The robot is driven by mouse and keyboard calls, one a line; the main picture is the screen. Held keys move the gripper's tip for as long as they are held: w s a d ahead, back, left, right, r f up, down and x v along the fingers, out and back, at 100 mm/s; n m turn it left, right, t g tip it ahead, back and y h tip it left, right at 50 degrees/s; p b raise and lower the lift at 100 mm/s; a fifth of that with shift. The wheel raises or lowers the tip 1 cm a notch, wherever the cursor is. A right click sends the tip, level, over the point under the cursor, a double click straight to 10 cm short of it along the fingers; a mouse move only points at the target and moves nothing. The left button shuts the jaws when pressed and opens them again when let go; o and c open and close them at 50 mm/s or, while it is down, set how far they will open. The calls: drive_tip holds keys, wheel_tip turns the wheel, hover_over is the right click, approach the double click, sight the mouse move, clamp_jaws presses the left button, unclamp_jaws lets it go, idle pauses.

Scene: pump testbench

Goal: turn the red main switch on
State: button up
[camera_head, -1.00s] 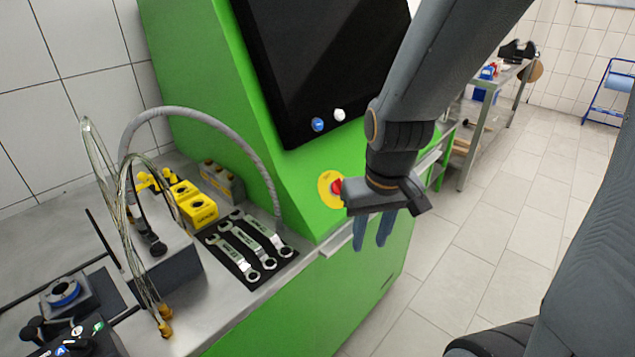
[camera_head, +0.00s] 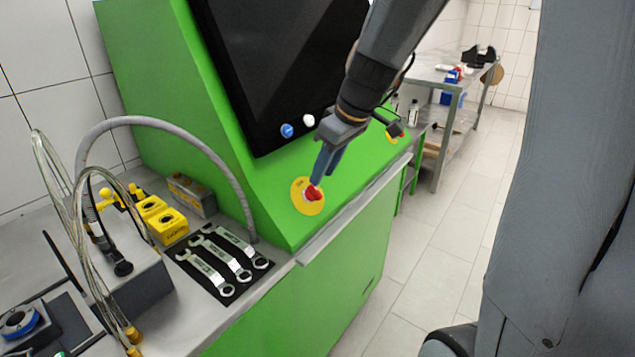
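A red knob (camera_head: 314,193) sits on a round yellow plate (camera_head: 304,207) on the sloped green panel. My gripper (camera_head: 320,178) points down at this knob, its blue-grey fingertips right at the knob's upper edge. The fingers overlap in this view, so I cannot tell whether they touch or grip the knob. A second yellow disc with a bit of red (camera_head: 391,138) shows farther right on the panel, partly hidden by my gripper's body. I cannot read which of the two is labelled as the main switch.
A blue button (camera_head: 286,131) and a white button (camera_head: 309,120) sit below the dark screen (camera_head: 270,70). Wrenches (camera_head: 225,262) lie on a black mat on the bench, beside yellow blocks (camera_head: 160,220) and a grey hose (camera_head: 215,148). The floor right of the green cabinet is clear.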

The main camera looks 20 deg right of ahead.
sight(318, 192)
drive_tip(key=shift+p+x, duration=0.3)
drive_tip(key=shift+x, duration=2.1)
clamp_jaws()
